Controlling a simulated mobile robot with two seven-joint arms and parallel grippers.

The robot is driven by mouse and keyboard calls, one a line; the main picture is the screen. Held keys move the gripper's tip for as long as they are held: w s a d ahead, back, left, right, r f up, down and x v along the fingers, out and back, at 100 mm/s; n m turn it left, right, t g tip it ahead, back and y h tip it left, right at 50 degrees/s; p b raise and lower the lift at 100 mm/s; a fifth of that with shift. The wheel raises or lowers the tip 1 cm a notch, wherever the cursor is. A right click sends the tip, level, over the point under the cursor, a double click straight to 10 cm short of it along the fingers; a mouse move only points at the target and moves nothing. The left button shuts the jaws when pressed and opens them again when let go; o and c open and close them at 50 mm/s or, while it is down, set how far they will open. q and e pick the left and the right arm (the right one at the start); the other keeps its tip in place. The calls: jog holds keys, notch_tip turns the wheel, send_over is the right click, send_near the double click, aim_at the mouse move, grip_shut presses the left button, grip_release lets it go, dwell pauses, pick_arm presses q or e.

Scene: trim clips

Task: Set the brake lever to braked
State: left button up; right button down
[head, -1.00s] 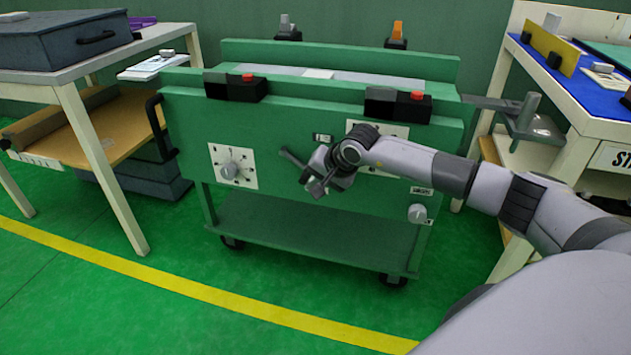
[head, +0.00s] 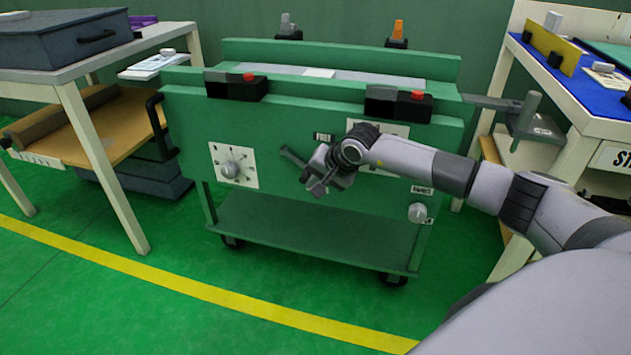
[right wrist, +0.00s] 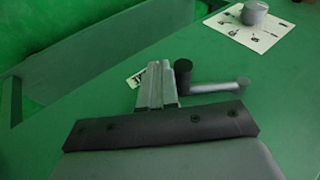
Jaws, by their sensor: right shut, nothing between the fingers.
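The brake lever (head: 292,157) is a grey bar on the front panel of the green cart (head: 270,130). In the right wrist view the lever (right wrist: 217,87) shows as a bar with a dark round knob at the end nearer my fingers. My right gripper (head: 317,185) is in front of the panel, just right of the bar in the head view. Its fingers (right wrist: 160,85) are shut and empty, close beside the dark knob; I cannot tell whether they touch it. My wrist hides part of the panel and lever. My left gripper is out of view.
A dial (head: 233,168) on a white plate is left of the lever, and a small knob (head: 418,212) is low on the right. Tables flank the cart: one with a dark case (head: 65,40), one with a blue top (head: 590,95). Green floor in front is clear.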

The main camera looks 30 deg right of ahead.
jog(key=shift+r, duration=0.1)
pick_arm(q)
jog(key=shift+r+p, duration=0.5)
jog(key=shift+p, duration=0.05)
pick_arm(e)
jog(key=shift+r, duration=0.8)
pick_arm(q)
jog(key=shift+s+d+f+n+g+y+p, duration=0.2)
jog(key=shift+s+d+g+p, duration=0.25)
jog(key=shift+p, duration=0.65)
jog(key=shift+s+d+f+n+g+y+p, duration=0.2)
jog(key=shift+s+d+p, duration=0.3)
jog(key=shift+p, duration=0.6)
pick_arm(e)
jog(key=s+d+f+v, duration=0.1)
jog(key=d+v, duration=0.1)
jog(key=v, duration=1.1)
jog(key=shift+s+d, duration=0.15)
jog(key=shift+s, duration=0.1)
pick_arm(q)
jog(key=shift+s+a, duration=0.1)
pick_arm(e)
jog(key=shift+f, duration=0.15)
